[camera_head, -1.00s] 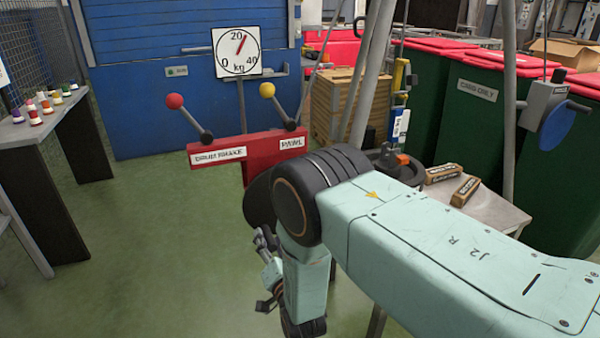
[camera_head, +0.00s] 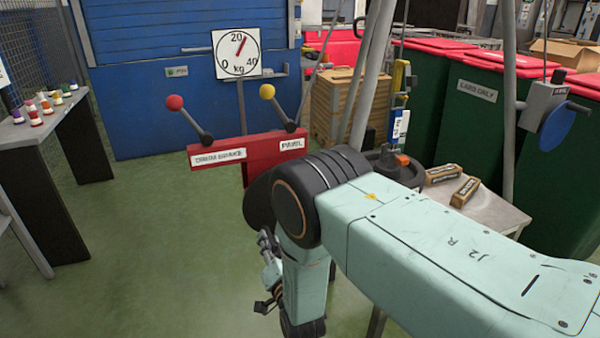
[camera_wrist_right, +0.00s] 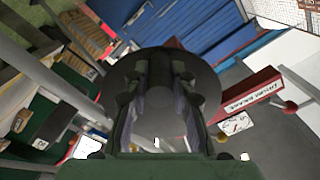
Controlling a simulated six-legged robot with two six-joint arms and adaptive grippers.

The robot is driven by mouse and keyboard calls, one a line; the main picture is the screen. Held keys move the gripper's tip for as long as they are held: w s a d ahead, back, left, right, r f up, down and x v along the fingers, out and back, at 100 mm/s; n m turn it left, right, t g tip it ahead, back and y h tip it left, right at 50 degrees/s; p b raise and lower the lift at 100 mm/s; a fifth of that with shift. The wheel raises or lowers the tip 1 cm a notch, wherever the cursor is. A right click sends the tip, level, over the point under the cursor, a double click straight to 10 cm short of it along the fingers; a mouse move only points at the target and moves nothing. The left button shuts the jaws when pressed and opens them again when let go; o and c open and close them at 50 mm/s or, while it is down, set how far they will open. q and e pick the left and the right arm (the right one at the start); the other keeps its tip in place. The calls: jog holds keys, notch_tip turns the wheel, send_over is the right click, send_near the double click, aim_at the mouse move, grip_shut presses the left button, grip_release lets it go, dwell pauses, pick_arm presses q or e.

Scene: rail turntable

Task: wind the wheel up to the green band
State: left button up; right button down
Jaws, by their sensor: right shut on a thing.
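The right arm comes in from the right, and its forearm hangs down in front of the red stand. My right gripper (camera_head: 268,272) is partly hidden behind its own links. In the right wrist view its two fingers (camera_wrist_right: 160,75) are closed in front of a dark round part (camera_wrist_right: 208,78), which may be the wheel. What lies between the fingers is unclear. I cannot make out a green band. A white kg dial (camera_head: 237,52) has a red needle a little past 20. The red stand (camera_head: 264,154) carries the red-knobbed DRUM BRAKE lever (camera_head: 188,116) and the yellow-knobbed PAWL lever (camera_head: 280,103). My left gripper is out of view.
A grey bench (camera_head: 50,128) with several small coloured pieces stands at left. A small table (camera_head: 490,212) with two labelled bars is at right. Green bins (camera_head: 480,95) with red lids and a blue disc (camera_head: 566,127) stand beyond it. Grey posts rise behind the arm. Green floor at left is clear.

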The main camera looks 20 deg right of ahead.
aim_at(254, 222)
jog(key=shift+w+a+r+m+p, duration=0.1)
jog(key=shift+a+r+m+p, duration=0.5)
jog(key=shift+r+m+p, duration=0.2)
jog(key=shift+a+r+m+p, duration=0.45)
jog(key=shift+a+m, duration=0.05)
jog(key=shift+m, duration=0.2)
jog(key=shift+w+a+r+m+p, duration=0.1)
jog(key=shift+a+r+m+p, duration=0.1)
jog(key=shift+r+m+p, duration=0.45)
jog(key=c, duration=1.2)
grip_release()
jog(key=shift+f, duration=0.1)
jog(key=shift+o, duration=1.4)
jog(key=shift+f, duration=0.15)
jog(key=shift+d+f, duration=0.1)
jog(key=shift+d, duration=0.05)
jog(key=shift+s, duration=0.2)
